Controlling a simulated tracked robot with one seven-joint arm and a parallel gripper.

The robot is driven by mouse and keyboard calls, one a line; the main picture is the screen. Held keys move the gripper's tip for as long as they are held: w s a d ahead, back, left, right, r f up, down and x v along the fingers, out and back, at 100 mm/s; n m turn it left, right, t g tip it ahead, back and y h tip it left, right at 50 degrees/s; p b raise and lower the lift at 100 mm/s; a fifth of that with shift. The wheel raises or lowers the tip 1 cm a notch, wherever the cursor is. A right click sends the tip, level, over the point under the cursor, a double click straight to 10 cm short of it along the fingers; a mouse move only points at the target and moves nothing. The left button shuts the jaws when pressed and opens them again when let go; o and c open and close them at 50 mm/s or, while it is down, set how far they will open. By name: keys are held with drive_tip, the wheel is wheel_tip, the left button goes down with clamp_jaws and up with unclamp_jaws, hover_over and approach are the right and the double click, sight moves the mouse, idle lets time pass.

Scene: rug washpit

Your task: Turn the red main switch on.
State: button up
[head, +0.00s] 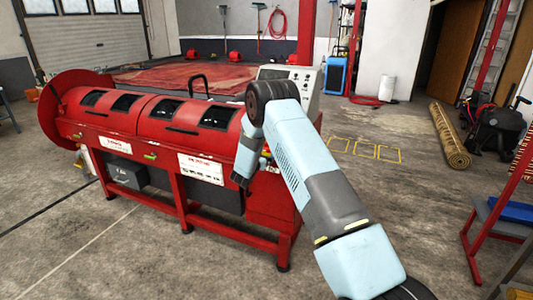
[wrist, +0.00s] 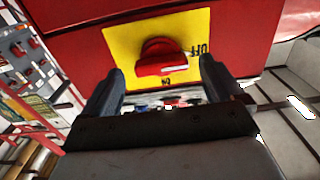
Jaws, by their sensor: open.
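The red main switch (wrist: 162,62) is a round knob with a bar handle on a yellow plate (wrist: 125,45), fixed to a red panel. Its handle lies roughly level across the wrist view. The plate reads upside down, with OFF to the right of the knob and ON below it. My gripper (wrist: 162,69) is open, one finger on each side of the knob, with a gap on both sides. I cannot tell how deep the fingers reach. In the head view my gripper (head: 241,180) is at the red machine's (head: 150,125) right end; the switch cannot be made out there.
A grey control box (head: 305,85) stands behind my arm on the machine. A rolled rug (head: 449,135) lies at the right. The concrete floor between is mostly clear, and a red-framed stand (head: 480,215) is at the right edge.

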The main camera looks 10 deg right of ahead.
drive_tip(key=shift+x, duration=1.05)
drive_tip(key=shift+c, duration=0.2)
